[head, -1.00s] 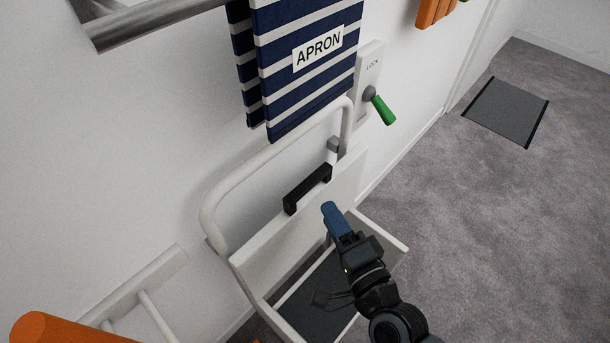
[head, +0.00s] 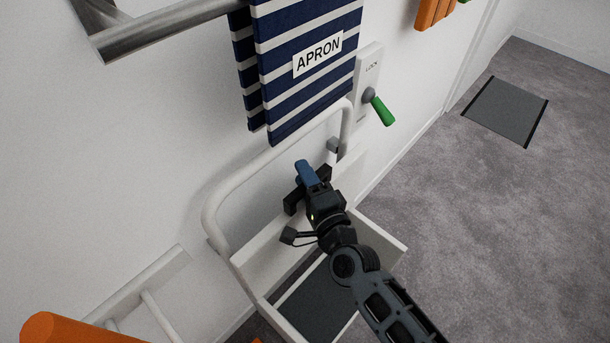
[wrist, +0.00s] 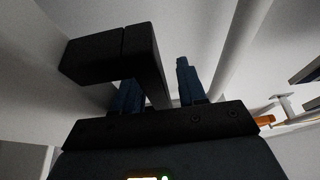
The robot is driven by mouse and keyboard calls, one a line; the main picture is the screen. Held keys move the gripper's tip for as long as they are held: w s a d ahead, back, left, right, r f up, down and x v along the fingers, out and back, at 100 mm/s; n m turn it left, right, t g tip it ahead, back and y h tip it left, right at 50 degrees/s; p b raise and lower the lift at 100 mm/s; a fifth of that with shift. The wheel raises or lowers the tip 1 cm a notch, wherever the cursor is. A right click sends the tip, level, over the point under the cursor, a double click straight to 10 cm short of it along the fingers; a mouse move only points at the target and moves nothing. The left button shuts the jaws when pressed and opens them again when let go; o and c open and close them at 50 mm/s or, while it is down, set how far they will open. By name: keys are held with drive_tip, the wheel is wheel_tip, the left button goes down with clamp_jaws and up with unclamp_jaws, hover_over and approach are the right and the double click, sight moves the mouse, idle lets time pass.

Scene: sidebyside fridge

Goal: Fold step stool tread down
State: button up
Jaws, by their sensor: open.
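The white step stool (head: 212,212) stands against the wall with its tubular rail upright. Its upper tread (head: 262,262) is a white panel folded up, with a black bar handle (head: 291,203) near its top edge. A lower step with a dark surface (head: 318,298) lies flat below. My gripper (head: 307,174) has blue fingers, is open, and is at the black handle, partly covering it. In the wrist view the handle (wrist: 110,52) runs in front of the left finger, and part of it shows between the fingers. I cannot tell whether they touch.
A striped apron (head: 310,85) hangs above the stool. A lock plate with a green lever (head: 382,110) is on the wall to its right. An orange cylinder (head: 70,330) is at lower left. Open carpet with a grey mat (head: 506,110) lies to the right.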

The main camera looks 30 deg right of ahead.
drive_tip(key=shift+c, duration=0.2)
clamp_jaws()
idle(0.5)
